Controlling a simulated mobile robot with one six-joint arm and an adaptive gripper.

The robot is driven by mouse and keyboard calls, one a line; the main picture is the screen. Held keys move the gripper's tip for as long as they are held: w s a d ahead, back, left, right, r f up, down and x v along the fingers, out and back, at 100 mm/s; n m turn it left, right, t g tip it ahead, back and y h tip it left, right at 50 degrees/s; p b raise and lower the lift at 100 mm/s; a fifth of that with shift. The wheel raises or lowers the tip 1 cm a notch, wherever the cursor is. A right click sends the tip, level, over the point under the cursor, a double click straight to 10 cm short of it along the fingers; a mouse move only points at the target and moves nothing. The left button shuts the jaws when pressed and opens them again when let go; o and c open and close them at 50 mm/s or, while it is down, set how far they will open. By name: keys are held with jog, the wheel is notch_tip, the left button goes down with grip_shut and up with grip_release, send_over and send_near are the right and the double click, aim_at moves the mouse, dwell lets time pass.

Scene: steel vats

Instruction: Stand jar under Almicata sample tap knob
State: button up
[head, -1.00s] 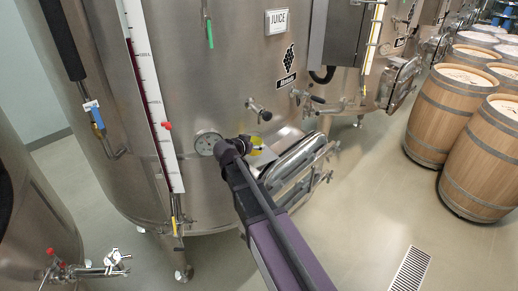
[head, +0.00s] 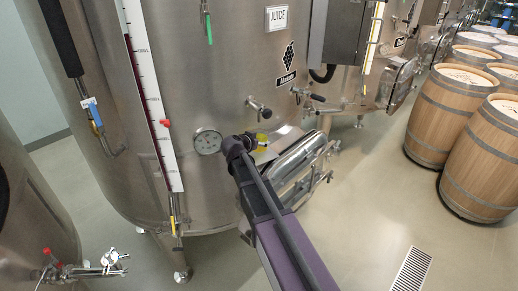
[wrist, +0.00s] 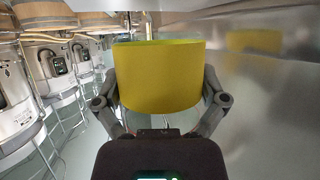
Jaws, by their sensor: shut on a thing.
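A yellow jar (wrist: 160,75) fills the middle of the wrist view, between the two fingers of my gripper (wrist: 161,98). My gripper is shut on it. In the head view only a small yellow part of the jar (head: 263,140) shows past my gripper (head: 250,142), close to the steel vat's wall. A sample tap with a dark knob (head: 265,113) sticks out of the vat (head: 230,80) a little above the jar in the picture. How far the jar is from the tap in depth, I cannot tell. The vat's small name label (head: 287,78) is hard to read.
A round gauge (head: 207,141) is left of my gripper. A steel hatch (head: 300,165) bulges out just right of it. Another valve (head: 305,95) sits higher right. Wooden barrels (head: 480,150) stand at the right. The floor between is clear.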

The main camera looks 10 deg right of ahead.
jog(key=shift+f+b, duration=0.75)
jog(key=shift+f, duration=0.35)
jog(key=shift+f, duration=0.1)
jog(key=o, duration=1)
jog(key=shift+r, duration=0.2)
jog(key=shift+s+a+r, duration=0.1)
jog(key=shift+s+r, duration=0.05)
jog(key=shift+s, duration=0.05)
jog(key=p+v, duration=0.5)
jog(key=v, duration=0.6)
jog(key=shift+s+a, duration=0.15)
jog(key=shift+a, duration=0.1)
